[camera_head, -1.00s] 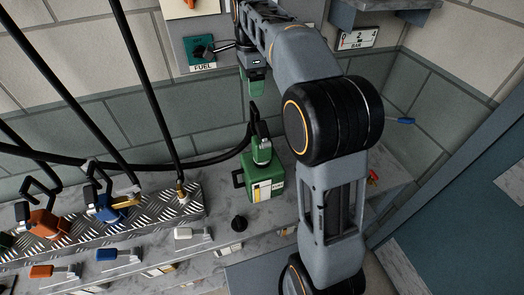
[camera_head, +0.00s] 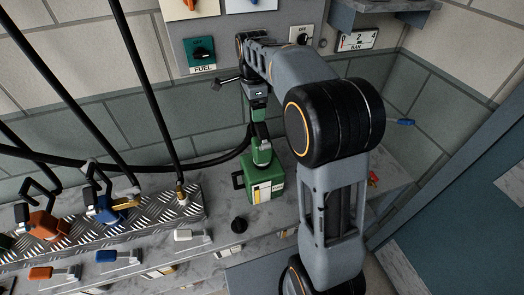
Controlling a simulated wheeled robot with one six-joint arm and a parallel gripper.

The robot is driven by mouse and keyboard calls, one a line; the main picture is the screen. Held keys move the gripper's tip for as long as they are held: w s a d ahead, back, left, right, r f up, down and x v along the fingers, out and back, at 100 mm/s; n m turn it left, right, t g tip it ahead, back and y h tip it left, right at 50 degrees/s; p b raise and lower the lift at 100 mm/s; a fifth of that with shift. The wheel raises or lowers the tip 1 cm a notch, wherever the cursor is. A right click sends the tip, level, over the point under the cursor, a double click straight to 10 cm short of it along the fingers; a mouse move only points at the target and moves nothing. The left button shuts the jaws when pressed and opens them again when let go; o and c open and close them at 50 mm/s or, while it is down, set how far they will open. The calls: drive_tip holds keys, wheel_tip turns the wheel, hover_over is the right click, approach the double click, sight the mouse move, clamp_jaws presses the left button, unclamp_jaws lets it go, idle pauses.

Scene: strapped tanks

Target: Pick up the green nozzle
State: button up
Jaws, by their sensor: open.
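The green nozzle (camera_head: 262,152) stands in the top of a green canister (camera_head: 265,188) on the grey bench, with a black hose running to it from the left. My gripper (camera_head: 259,116) is open and points down, right above the nozzle. Its fingers overlap the nozzle's upper part in the picture. I cannot tell whether they touch it or straddle it, as the gripper hides that upper end.
An orange nozzle (camera_head: 43,225) and a blue nozzle (camera_head: 108,208) rest on the metal tread-plate rack at left. A black cap (camera_head: 239,224) lies before the canister. The FUEL switch (camera_head: 203,52) is on the wall panel behind. Black hoses hang at left.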

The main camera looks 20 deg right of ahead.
drive_tip(key=c, duration=1.2)
drive_tip(key=shift+r, duration=0.1)
drive_tip(key=shift+c, duration=0.5)
drive_tip(key=shift+r, duration=0.1)
